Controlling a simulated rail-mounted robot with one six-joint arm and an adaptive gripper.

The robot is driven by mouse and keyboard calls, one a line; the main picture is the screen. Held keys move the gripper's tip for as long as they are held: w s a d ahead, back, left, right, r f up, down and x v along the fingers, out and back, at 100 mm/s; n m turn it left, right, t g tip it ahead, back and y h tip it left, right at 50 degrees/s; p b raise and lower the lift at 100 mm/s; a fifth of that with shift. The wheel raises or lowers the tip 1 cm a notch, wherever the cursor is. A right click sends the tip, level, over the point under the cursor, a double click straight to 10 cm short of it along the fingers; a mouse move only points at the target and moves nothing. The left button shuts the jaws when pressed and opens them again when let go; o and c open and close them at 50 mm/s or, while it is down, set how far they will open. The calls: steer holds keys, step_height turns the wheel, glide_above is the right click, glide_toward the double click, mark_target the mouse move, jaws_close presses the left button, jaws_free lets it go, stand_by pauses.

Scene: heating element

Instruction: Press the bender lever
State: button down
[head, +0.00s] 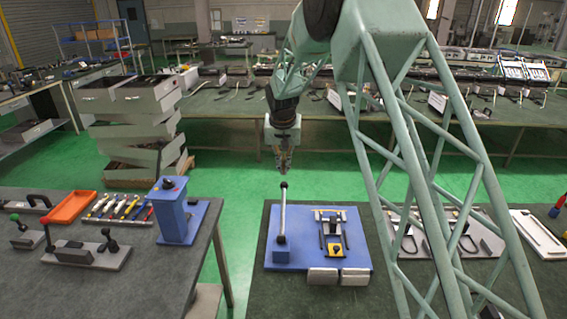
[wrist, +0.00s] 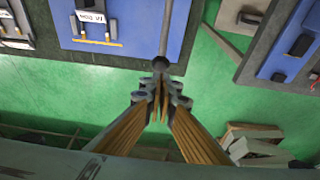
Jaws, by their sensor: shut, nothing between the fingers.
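The bender lever (head: 282,215) is a grey rod with a dark round knob, standing nearly upright from a blue block at the left of the blue board (head: 352,258). In the wrist view the lever's rod (wrist: 165,28) runs up the picture, with its dark knob just beyond my fingertips. My gripper (head: 284,170) hangs pointing down above the knob in the head view, with a small gap between them. Its fingers (wrist: 160,84) are together and empty in the wrist view. Whether they touch the knob is unclear there, as the two overlap closely.
A black and yellow fixture (head: 331,232) sits on the board right of the lever. A blue box-shaped device (head: 177,212) stands on the left table (head: 196,283). A gap of green floor separates the tables. My lattice arm link hides part of the right side.

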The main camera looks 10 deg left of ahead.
mark_target(284, 182)
steer(key=shift+f, duration=2)
steer(key=shift+w+f, duration=0.15)
